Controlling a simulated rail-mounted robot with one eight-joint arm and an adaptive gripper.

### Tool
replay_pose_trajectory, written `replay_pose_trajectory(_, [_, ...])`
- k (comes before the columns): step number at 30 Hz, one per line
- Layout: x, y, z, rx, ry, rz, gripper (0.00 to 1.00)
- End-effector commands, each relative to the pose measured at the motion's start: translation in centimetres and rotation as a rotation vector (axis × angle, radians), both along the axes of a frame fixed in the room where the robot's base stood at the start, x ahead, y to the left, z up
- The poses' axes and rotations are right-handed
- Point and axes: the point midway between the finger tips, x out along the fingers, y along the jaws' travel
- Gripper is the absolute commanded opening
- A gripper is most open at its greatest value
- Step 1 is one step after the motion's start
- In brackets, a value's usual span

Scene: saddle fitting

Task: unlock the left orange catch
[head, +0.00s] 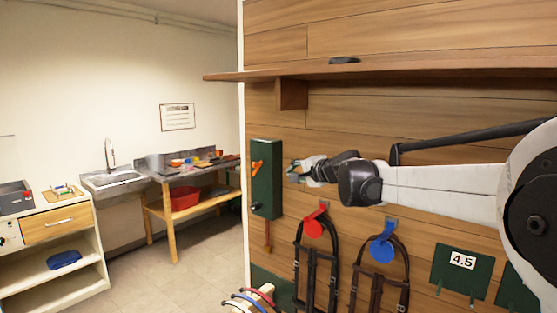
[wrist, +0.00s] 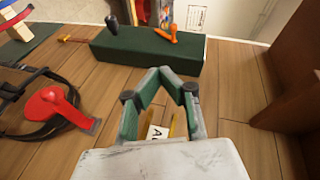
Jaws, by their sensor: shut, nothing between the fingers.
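An orange catch (head: 257,167) sits on the upper part of a dark green box (head: 266,205) fixed to the wooden wall. In the wrist view the orange catch (wrist: 167,33) stands out from the green box (wrist: 150,55), beyond my fingertips. Only one such catch is clear; I cannot tell whether another is hidden. My gripper (head: 294,171) is right of the box in the head view, apart from the catch. Its fingers (wrist: 172,76) meet at the tips in the wrist view, with nothing between them.
A black knob (wrist: 112,22) is on the same box. Bridles with a red holder (head: 314,224) and a blue holder (head: 382,247) hang below my arm. A wooden shelf (head: 420,66) runs above it. A sink and a workbench (head: 190,173) stand at the far left.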

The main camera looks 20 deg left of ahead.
Motion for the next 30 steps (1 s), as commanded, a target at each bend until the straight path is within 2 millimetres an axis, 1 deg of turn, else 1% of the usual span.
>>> replay_pose_trajectory(1, [1.2,1.5,0.3,0.035,0.01,0.001,0.0])
replay_pose_trajectory(3, [2.6,3.1,0.3,0.081,0.022,-0.003,0.0])
replay_pose_trajectory(6, [4.0,5.0,0.2,0.134,0.04,-0.006,0.0])
replay_pose_trajectory(9, [4.8,6.0,0.1,0.169,0.052,-0.009,0.0])
replay_pose_trajectory(17, [5.8,7.3,-0.2,0.188,0.059,-0.009,0.0])
replay_pose_trajectory(30, [9.5,11.7,-1.0,0.187,0.059,-0.009,0.0])
